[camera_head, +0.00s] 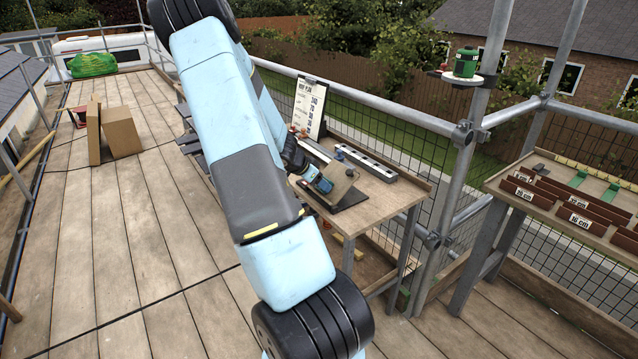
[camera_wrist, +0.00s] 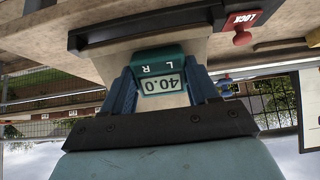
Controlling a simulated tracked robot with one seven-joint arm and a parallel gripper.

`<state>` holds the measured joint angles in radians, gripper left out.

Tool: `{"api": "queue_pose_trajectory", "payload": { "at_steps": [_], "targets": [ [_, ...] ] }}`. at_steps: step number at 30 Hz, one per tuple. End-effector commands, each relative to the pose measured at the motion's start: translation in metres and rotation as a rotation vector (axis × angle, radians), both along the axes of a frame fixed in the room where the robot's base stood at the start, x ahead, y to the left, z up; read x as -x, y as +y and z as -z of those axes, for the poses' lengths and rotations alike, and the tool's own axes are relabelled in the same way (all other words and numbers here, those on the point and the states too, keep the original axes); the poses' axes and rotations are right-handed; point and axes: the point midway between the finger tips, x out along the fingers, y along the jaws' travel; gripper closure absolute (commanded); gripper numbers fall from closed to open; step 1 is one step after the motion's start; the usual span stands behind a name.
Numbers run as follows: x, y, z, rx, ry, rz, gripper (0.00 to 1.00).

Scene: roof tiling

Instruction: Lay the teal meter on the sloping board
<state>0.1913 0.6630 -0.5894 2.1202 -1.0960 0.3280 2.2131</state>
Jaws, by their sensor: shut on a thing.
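The teal meter (camera_wrist: 161,63), its display reading 40.0, sits between the two dark blue fingers of my gripper (camera_wrist: 163,78) in the wrist view, which is upside down. My gripper is shut on it. In the head view the meter (camera_head: 323,185) is small and at the left side of the sloping board (camera_head: 343,187), a tan panel on a dark base on the workbench. The meter is over or against the board; I cannot tell whether it touches. My arm hides part of the workbench.
The workbench (camera_head: 385,190) also holds a long grey rail (camera_head: 358,160) and an upright printed board (camera_head: 309,105). A red LOCK knob (camera_wrist: 242,38) is near the meter in the wrist view. Scaffold poles stand right of the bench. A side table (camera_head: 560,205) holds labelled tile stacks.

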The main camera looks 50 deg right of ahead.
Motion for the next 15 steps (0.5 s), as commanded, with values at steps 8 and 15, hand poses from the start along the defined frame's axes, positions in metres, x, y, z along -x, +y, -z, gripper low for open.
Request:
{"api": "queue_pose_trajectory", "payload": {
  "at_steps": [8,15],
  "targets": [
    [-0.0005,0.0016,0.0011,0.0,0.001,-0.001,0.65],
    [-0.0011,0.0035,0.0028,-0.001,0.0,-0.001,0.65]
  ]
}}
